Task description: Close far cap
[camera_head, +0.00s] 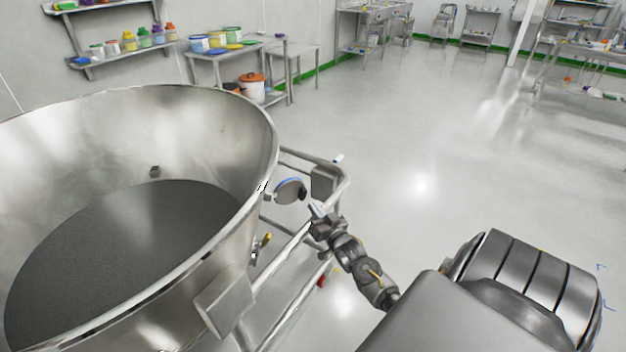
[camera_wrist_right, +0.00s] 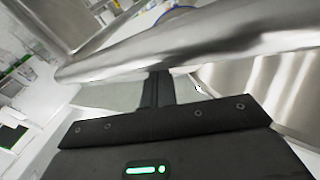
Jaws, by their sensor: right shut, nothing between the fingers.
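A round grey cap with a blue edge (camera_head: 290,190) stands out from the outer side of the big steel vessel (camera_head: 272,135), near its rim. It appears tilted up and open. My right gripper (camera_head: 315,208) is just below and right of the cap, apart from it as far as I can tell. Its fingers (camera_wrist_right: 160,80) are shut and empty in the right wrist view, close to a steel tube (camera_wrist_right: 200,38) that crosses there. A blue-edged round part, perhaps the cap, shows partly behind the tube (camera_wrist_right: 175,14). My left gripper is not in view.
The vessel holds dark grey material (camera_head: 120,250). A tubular frame (camera_head: 345,180) with a grey box (camera_head: 322,181) runs along its right side, close to my right arm. A yellow-handled valve (camera_head: 262,243) sits lower down. The floor (camera_head: 430,150) to the right is clear.

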